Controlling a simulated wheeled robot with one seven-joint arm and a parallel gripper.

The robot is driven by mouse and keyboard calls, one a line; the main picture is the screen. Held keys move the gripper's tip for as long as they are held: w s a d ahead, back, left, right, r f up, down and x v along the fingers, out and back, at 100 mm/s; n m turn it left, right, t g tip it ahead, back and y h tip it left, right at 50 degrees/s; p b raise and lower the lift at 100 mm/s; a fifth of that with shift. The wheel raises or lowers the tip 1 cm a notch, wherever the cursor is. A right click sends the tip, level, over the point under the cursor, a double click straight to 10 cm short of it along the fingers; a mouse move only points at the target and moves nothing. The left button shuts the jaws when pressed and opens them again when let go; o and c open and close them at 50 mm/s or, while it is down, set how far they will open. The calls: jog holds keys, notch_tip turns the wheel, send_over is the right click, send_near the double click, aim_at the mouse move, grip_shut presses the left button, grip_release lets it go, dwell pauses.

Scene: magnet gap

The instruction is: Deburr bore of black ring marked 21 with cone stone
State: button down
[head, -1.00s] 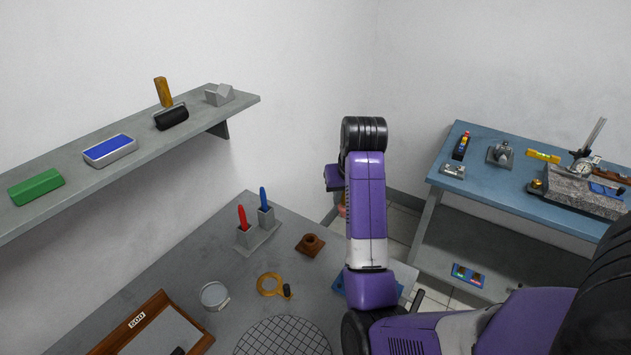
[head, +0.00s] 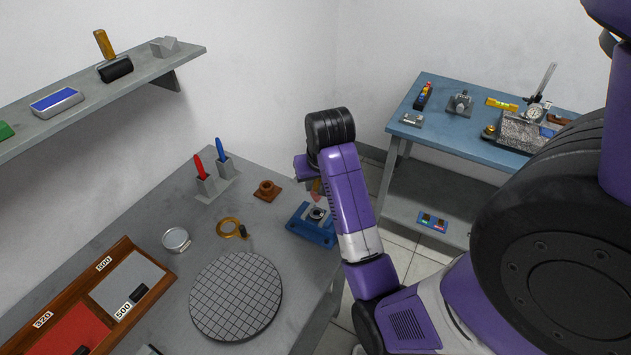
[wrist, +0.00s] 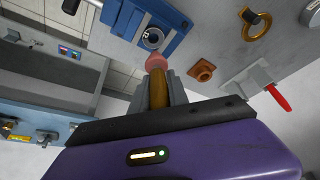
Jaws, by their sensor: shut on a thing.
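My gripper (wrist: 160,88) is shut on the wooden handle of the cone stone (wrist: 156,63), whose pink tip points away from the jaws. In the head view the stone (head: 316,196) shows just below my gripper (head: 314,183), partly hidden by my arm. The dark ring (wrist: 153,38) sits in a blue fixture (wrist: 178,22), with a small white mark too small to read. It also shows in the head view (head: 318,213). The pink tip appears close to the ring's near side in the wrist view; I cannot tell whether they touch.
A brown flanged piece (head: 267,190), an orange ring with a dark handle (head: 229,228), a stand holding red and blue tools (head: 216,185) and a round gridded plate (head: 236,297) lie on the grey bench. A blue side table (head: 450,130) stands beyond a floor gap.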

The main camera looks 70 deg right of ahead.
jog(key=shift+f+b, duration=0.75)
jog(key=shift+f, duration=1.85)
jog(key=shift+f, duration=0.5)
jog(key=shift+r+p, duration=0.1)
jog(key=shift+p, duration=0.25)
jog(key=shift+n+p, duration=0.4)
jog(key=shift+n, duration=0.2)
jog(key=shift+w+a+n+t+y, duration=0.15)
jog(key=shift+n+t+y, duration=0.35)
jog(key=shift+n, duration=0.6)
